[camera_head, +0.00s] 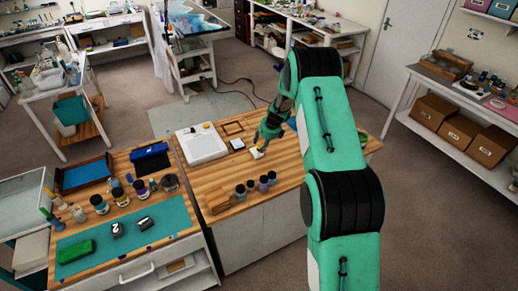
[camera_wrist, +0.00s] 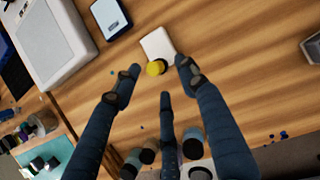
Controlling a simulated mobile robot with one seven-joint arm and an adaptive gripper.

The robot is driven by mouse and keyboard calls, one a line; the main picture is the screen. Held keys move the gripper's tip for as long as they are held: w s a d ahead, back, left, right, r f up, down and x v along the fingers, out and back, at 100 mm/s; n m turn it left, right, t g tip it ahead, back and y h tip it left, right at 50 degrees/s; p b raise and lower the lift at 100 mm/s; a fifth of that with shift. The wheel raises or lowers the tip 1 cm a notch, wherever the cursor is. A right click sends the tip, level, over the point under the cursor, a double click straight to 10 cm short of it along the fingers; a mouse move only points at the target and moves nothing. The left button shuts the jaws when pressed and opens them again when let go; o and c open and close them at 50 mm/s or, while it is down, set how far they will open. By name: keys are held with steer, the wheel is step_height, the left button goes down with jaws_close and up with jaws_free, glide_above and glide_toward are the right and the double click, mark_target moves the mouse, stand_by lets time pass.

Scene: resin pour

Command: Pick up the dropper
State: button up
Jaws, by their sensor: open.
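I cannot make out a clear dropper shape. A small white piece with a round yellow end (camera_wrist: 155,68) lies on the wooden worktop just beyond and between my fingertips in the wrist view. It also shows as a small pale and yellow spot (camera_head: 257,153) below my gripper in the head view. My gripper (camera_wrist: 160,80) has its dark blue fingers spread, with nothing clasped between them. In the head view my gripper (camera_head: 264,140) hangs low over the worktop, partly behind my own arm.
A white box-shaped device (camera_head: 203,145) and a small dark-framed pad (camera_head: 237,144) stand left of my gripper. Several small jars (camera_head: 252,187) stand nearer the front of the worktop (camera_head: 290,170). A teal mat (camera_head: 150,222) with jars behind it lies on the left bench.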

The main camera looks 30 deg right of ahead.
mark_target(259, 148)
steer(key=shift+f, duration=0.1)
steer(key=shift+x, duration=2.55)
steer(key=shift+w, duration=0.15)
steer(key=c, duration=0.8)
steer(key=shift+c, duration=0.2)
steer(key=shift+r, duration=5.1)
